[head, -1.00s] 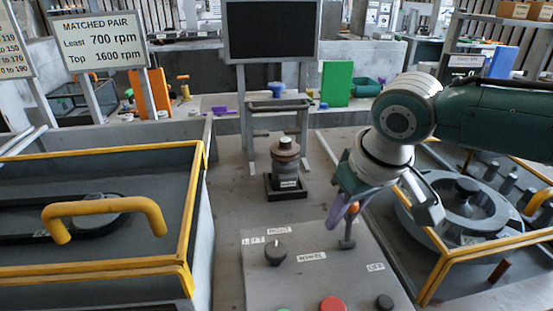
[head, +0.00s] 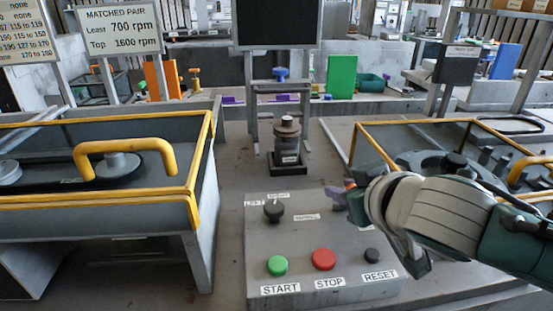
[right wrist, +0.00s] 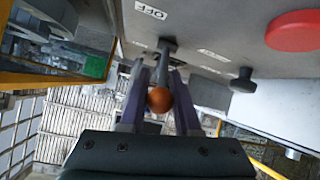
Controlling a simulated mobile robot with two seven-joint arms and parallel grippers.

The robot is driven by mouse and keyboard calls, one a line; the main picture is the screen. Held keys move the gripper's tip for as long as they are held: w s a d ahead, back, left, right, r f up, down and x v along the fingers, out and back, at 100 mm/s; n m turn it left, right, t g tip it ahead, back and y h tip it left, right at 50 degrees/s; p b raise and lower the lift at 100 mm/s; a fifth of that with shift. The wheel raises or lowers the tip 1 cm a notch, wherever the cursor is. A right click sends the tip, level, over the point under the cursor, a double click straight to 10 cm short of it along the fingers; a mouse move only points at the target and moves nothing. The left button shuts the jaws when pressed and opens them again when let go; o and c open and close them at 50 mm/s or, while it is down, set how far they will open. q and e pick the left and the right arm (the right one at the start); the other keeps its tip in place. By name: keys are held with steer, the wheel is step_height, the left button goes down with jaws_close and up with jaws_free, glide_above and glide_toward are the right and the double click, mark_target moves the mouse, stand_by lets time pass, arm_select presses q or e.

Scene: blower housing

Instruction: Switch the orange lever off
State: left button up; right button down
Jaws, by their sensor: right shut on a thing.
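The orange lever has an orange ball knob (right wrist: 159,100) on a grey stem, standing out from the grey control panel (head: 300,235). My right gripper (right wrist: 158,97) is shut on the lever in the right wrist view, with a purple finger on each side of the ball. An OFF label (right wrist: 150,10) lies on the panel beyond the stem's base. In the head view my right gripper (head: 340,194) is at the panel's right side, and its wrist hides most of the lever. I cannot tell which way the lever leans. My left gripper is not in view.
The panel bears a green START button (head: 277,265), a red STOP button (head: 323,259), a dark RESET button (head: 372,255) and a black selector knob (head: 273,210). Yellow-edged bins (head: 200,150) stand on the left and right. A dark pump-like piece (head: 287,140) stands behind the panel.

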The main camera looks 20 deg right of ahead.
stand_by(0.3)
steer(key=c, duration=0.6)
jaws_free()
steer(key=p+v, duration=0.1)
steer(key=v, duration=0.9)
steer(key=shift+s+f, duration=0.1)
